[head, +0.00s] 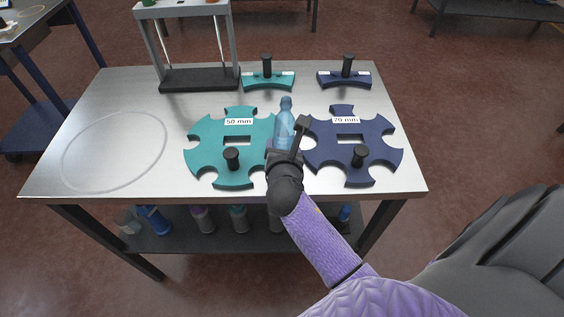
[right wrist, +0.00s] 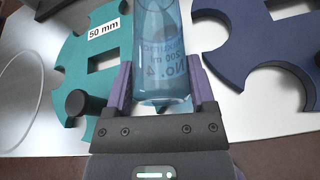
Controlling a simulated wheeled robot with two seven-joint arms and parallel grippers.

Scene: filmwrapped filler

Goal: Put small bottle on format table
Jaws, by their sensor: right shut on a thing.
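A small translucent blue bottle (head: 284,122) stands roughly upright between the two star-shaped format plates in the head view. My right gripper (head: 286,150) is shut on it. In the right wrist view the bottle (right wrist: 163,50) sits between the two purple fingers of the gripper (right wrist: 165,90), with printed text on its side. Whether its base touches the surface is hard to tell. The metal table (head: 120,100) lies beneath, with a thin ring outline on its left part. My left gripper is not in view.
A teal plate marked 50 mm (head: 205,145) and a dark blue plate marked 70 mm (head: 385,140) flank the bottle, each with a black knob. Smaller teal (head: 268,83) and blue (head: 328,80) guides and a grey frame (head: 200,80) stand behind. Several bottles are on the lower shelf (head: 180,240).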

